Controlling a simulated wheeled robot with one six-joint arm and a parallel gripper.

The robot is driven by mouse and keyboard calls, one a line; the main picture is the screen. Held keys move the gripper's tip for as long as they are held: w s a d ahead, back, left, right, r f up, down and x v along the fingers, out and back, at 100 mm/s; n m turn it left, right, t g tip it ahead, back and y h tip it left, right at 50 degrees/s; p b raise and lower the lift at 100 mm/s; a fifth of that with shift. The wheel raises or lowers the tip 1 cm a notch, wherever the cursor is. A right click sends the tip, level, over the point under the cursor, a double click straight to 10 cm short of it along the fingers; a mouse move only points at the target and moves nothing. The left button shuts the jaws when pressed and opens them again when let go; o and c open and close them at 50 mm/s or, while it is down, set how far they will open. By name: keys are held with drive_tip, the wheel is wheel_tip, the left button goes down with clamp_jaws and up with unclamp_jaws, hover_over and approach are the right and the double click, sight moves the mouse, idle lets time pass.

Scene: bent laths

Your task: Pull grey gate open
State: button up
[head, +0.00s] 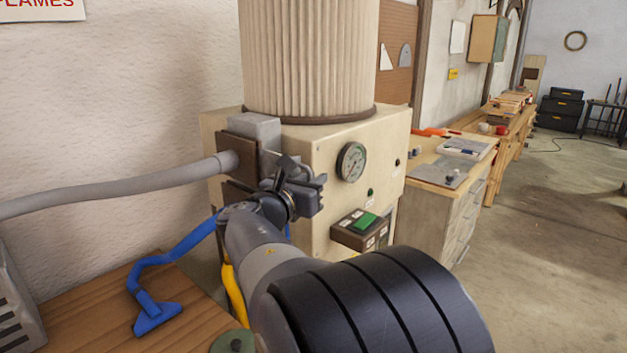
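A grey block-shaped gate (262,131) sits on the left side of the cream machine, where a thick grey hose joins it. A thin light rod shows at its lower right, just above my gripper. My gripper (298,178) is dark and lies in front of the machine's left corner, just below and right of the grey gate. It overlaps the gate's lower part in this view. I cannot tell whether it touches the gate, or whether its fingers are apart or closed on something.
The cream machine (318,150) has a round gauge (351,162) and a brown box with a green button (364,222). The grey hose (110,190) runs left. A wooden bench (90,300) holds a blue nozzle (157,318). Open floor (550,260) lies right.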

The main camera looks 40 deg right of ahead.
drive_tip(key=b+v, duration=0.1)
drive_tip(key=v, duration=0.9)
drive_tip(key=shift+a, duration=0.2)
drive_tip(key=shift+d, duration=0.15)
drive_tip(key=p+x, duration=0.1)
drive_tip(key=x, duration=0.9)
drive_tip(key=shift+w+d, duration=0.25)
drive_tip(key=shift+d, duration=0.05)
drive_tip(key=shift+a, duration=0.1)
